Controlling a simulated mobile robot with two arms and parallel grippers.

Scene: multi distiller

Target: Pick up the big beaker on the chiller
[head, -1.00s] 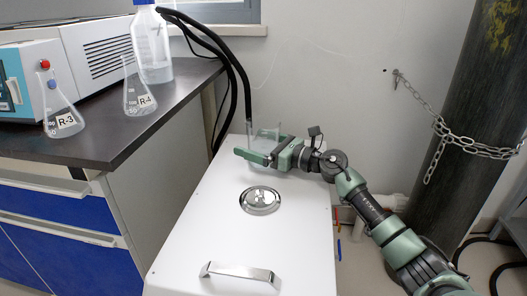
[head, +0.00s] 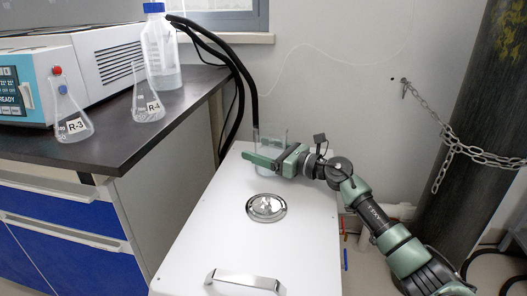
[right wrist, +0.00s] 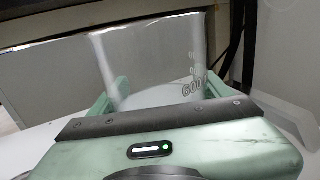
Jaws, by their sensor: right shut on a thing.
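The big beaker (head: 272,139) is clear glass and stands upright at the far end of the white chiller top (head: 215,215). In the right wrist view the beaker (right wrist: 150,62) fills the space between the fingers, with "600" printed on it. My right gripper (head: 264,162) reaches in from the right and is shut on the beaker, one finger on each side. Whether the beaker's base touches the chiller is hidden behind the gripper. My left gripper is not in view.
A round metal lid (head: 266,207) and a handle (head: 245,281) are on the chiller. Black hoses (head: 250,85) run down behind the beaker. Flasks R-3 (head: 72,122) and R-4 (head: 147,104) and a blue-capped bottle (head: 160,50) stand on the left bench. A chained cylinder (head: 465,130) is at right.

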